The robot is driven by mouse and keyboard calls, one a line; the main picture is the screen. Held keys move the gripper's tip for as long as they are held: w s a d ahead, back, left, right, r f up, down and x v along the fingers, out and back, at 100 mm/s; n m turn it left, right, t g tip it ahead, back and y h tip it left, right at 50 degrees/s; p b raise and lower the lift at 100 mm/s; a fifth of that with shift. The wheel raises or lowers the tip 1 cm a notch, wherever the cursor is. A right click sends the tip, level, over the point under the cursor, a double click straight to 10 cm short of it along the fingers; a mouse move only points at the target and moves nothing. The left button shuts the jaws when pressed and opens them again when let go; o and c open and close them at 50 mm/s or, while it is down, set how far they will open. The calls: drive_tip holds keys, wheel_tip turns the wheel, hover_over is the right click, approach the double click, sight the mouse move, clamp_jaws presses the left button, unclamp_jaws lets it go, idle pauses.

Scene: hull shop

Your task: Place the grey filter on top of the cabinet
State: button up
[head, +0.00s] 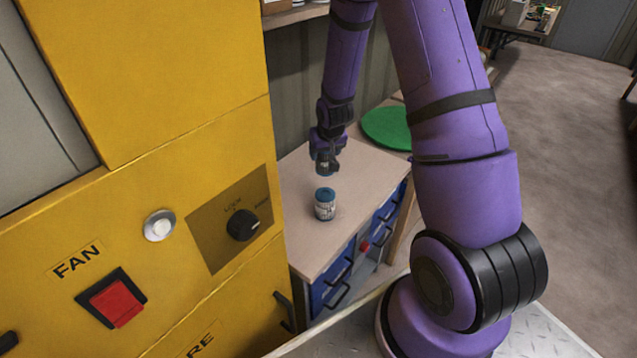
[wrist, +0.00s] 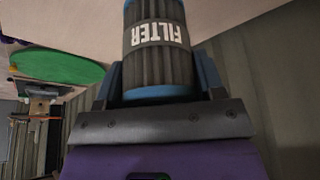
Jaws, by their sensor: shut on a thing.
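The grey filter (wrist: 158,50) is ribbed, with blue end rims and a white FILTER label that reads upside down in the wrist view. My gripper (wrist: 160,85) is shut on it, with a finger on each side. In the head view my gripper (head: 326,160) is over the pale top of the blue-drawered cabinet (head: 295,190), and the held filter is small and hard to make out there. Whether it touches the top cannot be told.
A tall yellow unit (head: 150,210) with a FAN switch and a knob stands at left, close to the cabinet. A green disc (head: 388,128) lies beyond the cabinet's right side. A wall is behind it. Open floor (head: 560,170) is at right.

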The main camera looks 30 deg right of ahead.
drive_tip(key=f, duration=0.2)
drive_tip(key=d+f, duration=0.1)
drive_tip(key=f, duration=0.3)
drive_tip(key=shift+s+d, duration=0.25)
drive_tip(key=shift+d, duration=0.1)
drive_tip(key=shift+f, duration=2.45)
drive_tip(key=shift+f, duration=0.1)
drive_tip(key=o, duration=1)
drive_tip(key=shift+c, duration=0.2)
